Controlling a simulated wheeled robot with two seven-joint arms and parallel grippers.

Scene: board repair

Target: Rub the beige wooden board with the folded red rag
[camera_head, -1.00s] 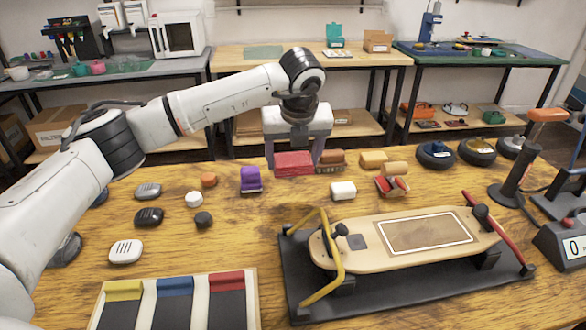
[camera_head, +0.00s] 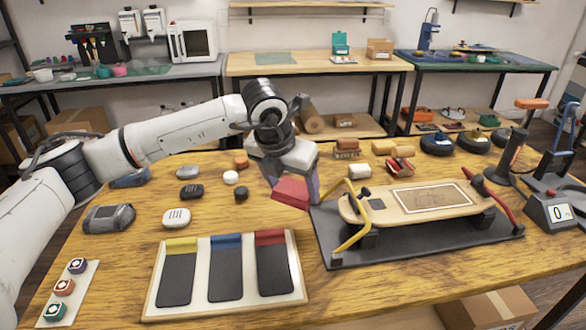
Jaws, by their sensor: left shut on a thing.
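The folded red rag (camera_head: 291,193) is held tilted in my left gripper (camera_head: 291,186), which is shut on it, above the wooden table. Rag and gripper are left of the beige wooden board (camera_head: 363,211) and appear apart from it. The board is long with rounded ends and has a white-outlined rectangle (camera_head: 433,198) with a brownish patch inside. It rests on supports above a dark base (camera_head: 420,246), with a yellow bar (camera_head: 353,238) at its left end and a red bar (camera_head: 503,206) at its right end. My right gripper is out of view.
A tray (camera_head: 152,300) with yellow, blue and red-topped dark strips lies at the front. Small blocks (camera_head: 346,147) and black round tins (camera_head: 437,143) stand behind the board. A stand (camera_head: 508,157) and numbered device (camera_head: 553,212) are at right.

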